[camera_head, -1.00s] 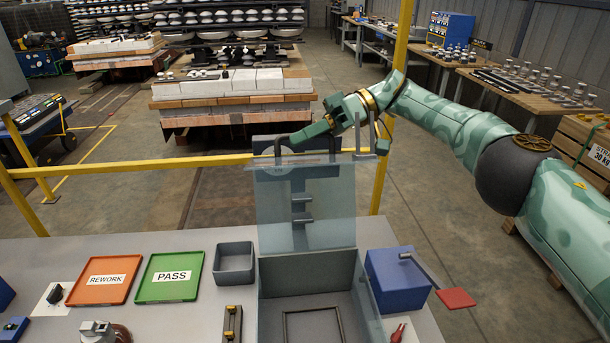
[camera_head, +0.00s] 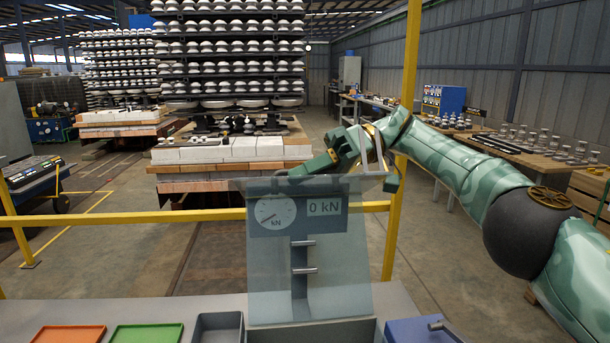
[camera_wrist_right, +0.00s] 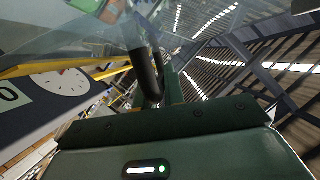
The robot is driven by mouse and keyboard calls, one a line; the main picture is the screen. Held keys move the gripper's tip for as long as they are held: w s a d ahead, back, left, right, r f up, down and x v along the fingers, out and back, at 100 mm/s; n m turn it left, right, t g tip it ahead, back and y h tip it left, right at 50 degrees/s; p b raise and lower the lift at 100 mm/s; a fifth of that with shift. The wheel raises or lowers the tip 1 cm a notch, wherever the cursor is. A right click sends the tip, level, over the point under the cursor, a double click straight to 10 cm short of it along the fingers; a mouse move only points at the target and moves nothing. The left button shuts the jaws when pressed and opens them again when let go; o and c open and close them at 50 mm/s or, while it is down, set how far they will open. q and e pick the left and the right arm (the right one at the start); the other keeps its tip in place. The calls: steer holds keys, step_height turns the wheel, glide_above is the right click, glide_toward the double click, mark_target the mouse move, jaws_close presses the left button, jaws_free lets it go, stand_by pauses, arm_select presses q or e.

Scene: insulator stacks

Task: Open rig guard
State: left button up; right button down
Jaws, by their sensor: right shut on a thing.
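My right gripper (camera_head: 284,180) is at this upper edge, reaching in from the right. In the right wrist view, a dark bar-like handle (camera_wrist_right: 148,75) stands at the jaws, and the right gripper is shut on it. The finger contact is small and partly hidden. My left gripper is not in view.
The gauge (camera_head: 275,214) and a "0 kN" display (camera_head: 325,207) show through the guard. A yellow rail (camera_head: 120,218) and yellow post (camera_head: 404,140) stand behind the bench. Orange (camera_head: 70,334) and green (camera_head: 147,334) trays and a blue box (camera_head: 420,331) line the front.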

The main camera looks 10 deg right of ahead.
steer(key=shift+f, duration=0.2)
steer(key=c, duration=1.5)
jaws_free()
steer(key=shift+r, duration=0.1)
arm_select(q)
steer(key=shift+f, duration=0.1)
